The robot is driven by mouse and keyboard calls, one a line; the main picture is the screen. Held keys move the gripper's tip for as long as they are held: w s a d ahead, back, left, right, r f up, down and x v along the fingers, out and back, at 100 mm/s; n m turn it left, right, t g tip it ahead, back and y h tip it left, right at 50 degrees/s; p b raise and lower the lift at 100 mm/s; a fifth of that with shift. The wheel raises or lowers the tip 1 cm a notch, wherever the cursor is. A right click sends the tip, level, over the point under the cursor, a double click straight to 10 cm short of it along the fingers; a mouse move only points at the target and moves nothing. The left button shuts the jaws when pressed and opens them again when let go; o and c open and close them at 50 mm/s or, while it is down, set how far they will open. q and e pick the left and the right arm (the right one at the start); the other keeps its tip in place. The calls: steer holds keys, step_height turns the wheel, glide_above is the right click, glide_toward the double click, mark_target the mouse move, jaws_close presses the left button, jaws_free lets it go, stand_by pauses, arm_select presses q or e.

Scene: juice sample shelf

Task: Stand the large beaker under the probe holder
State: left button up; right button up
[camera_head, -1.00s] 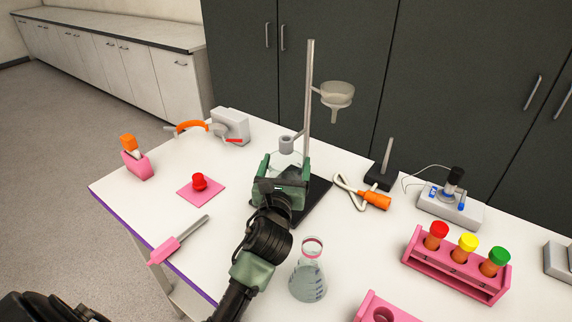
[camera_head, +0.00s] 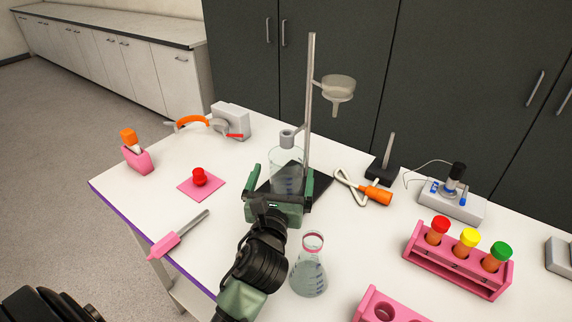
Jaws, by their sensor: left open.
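The large clear beaker (camera_head: 286,164) with blue markings stands upright at the stand's dark base. The grey probe holder (camera_head: 287,136), a ring on the metal stand rod (camera_head: 309,100), shows right above the beaker's mouth. My left gripper (camera_head: 281,180), green and black, is open on the near side of the beaker. Its fingers show to the left and right of the beaker's lower part, with no clear contact. The gripper hides the beaker's foot, so I cannot tell exactly where it rests. My right gripper is not in view.
A flask (camera_head: 308,274) stands close to the right of my left arm. A funnel (camera_head: 337,88) hangs right of the rod. Orange-handled tongs (camera_head: 374,195) lie right of the base. A pink rack (camera_head: 455,265) holds capped tubes. The table's left part has free room.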

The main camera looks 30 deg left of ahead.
arm_select(q)
steer(key=shift+b+v, duration=0.3)
steer(key=shift+v, duration=2.5)
steer(key=shift+r, duration=0.1)
